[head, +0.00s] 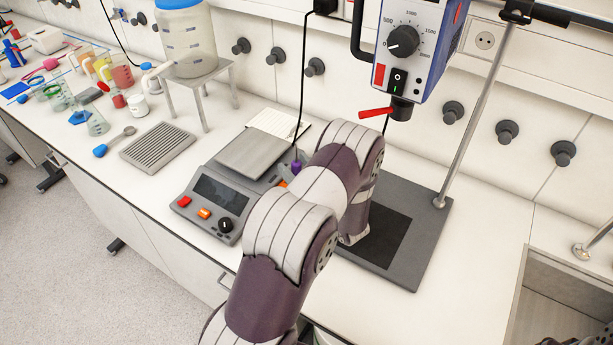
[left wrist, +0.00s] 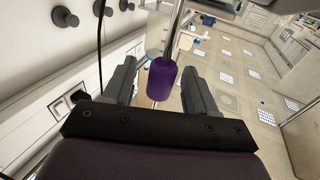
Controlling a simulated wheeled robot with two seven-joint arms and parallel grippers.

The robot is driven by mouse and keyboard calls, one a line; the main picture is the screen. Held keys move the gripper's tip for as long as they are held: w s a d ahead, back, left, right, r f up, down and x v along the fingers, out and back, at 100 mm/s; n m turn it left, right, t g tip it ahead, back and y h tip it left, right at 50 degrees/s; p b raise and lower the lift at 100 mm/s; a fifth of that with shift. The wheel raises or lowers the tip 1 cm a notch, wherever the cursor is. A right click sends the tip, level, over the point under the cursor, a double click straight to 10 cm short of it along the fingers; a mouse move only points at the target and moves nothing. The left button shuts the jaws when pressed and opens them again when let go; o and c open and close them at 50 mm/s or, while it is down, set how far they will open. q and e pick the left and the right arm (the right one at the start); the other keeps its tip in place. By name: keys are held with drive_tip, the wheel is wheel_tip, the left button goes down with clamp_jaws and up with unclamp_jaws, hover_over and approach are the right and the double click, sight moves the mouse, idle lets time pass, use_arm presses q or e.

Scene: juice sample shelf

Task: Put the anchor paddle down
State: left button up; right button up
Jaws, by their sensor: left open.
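The anchor paddle (left wrist: 162,80) shows in the left wrist view as a purple sleeve on a thin metal shaft. It lies between the two dark fingers of my left gripper (left wrist: 160,70), with a visible gap on each side. The gripper is open and not closed on it. In the head view my left arm hides the gripper's fingers and most of what is under them. A small purple piece (head: 297,167) shows beside the arm at the balance's edge; I cannot tell if it is part of the paddle. My right gripper is not in view.
A balance (head: 218,205) stands left of my arm. The overhead stirrer (head: 408,45) hangs on its rod above a dark base plate (head: 430,245). A grey slotted rack (head: 158,147), a large container (head: 187,45) on a stand and several beakers are farther left.

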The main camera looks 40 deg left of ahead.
use_arm(q)
drive_tip(key=b+v, duration=0.3)
drive_tip(key=v, duration=0.9)
drive_tip(key=w+d+m+t+h, duration=0.4)
drive_tip(key=w+d+m+h, duration=0.3)
drive_tip(key=d+h, duration=0.5)
drive_tip(key=s+d+r+m+g+h, duration=0.1)
drive_tip(key=s+m+g+h, duration=0.5)
drive_tip(key=s, duration=1.3)
drive_tip(key=shift+m+g, duration=0.9)
drive_tip(key=shift+m, duration=0.1)
drive_tip(key=shift+d+r, duration=0.15)
